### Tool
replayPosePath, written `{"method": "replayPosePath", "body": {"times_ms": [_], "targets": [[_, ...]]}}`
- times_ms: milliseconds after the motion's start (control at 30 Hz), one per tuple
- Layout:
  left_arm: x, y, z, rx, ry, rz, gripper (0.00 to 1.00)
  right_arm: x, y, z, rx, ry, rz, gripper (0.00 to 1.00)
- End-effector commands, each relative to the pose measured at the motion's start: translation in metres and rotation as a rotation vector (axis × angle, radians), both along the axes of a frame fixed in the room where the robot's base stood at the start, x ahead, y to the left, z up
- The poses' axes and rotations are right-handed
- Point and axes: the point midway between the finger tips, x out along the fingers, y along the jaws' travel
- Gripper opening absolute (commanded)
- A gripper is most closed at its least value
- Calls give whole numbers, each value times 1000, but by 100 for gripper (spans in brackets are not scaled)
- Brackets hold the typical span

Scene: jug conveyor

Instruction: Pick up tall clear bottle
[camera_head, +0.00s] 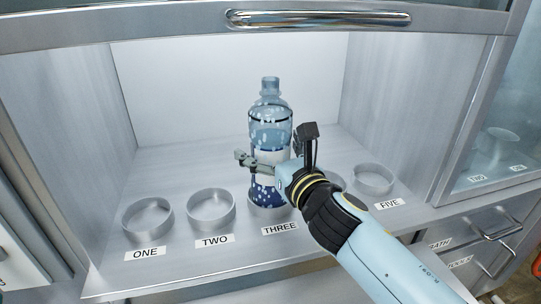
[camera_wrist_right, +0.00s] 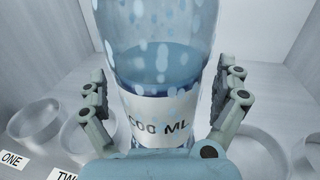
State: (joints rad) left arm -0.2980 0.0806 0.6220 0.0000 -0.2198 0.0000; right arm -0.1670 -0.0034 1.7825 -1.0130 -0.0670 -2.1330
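The tall clear bottle (camera_head: 270,113) stands upright in the third holder position, behind the label THREE, inside the cabinet. It is see-through with blue liquid and has a white label that reads partly as "00 ML" in the right wrist view (camera_wrist_right: 165,122). My right gripper (camera_head: 277,146) reaches in from the lower right, with one finger on each side of the bottle at label height. In the right wrist view its fingers (camera_wrist_right: 166,95) are spread around the bottle, and they look apart from its sides. My left gripper is out of view.
Empty round holders stand at ONE (camera_head: 148,219), TWO (camera_head: 211,210) and FIVE (camera_head: 373,179). Another holder (camera_head: 337,181) is mostly hidden behind my right arm. A raised glass door frame with a metal handle (camera_head: 318,19) crosses the top. Side walls bound the compartment.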

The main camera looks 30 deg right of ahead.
Motion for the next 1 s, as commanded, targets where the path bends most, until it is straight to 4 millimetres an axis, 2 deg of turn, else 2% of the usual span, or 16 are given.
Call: {"method": "replayPosePath", "body": {"times_ms": [67,600,1000], "targets": [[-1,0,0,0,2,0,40,0,0,0,0,0,0,88],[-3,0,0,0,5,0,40,0,0,3,0,-5,1,19],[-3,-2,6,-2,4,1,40,2,-3,9,-1,-6,2,19]]}}
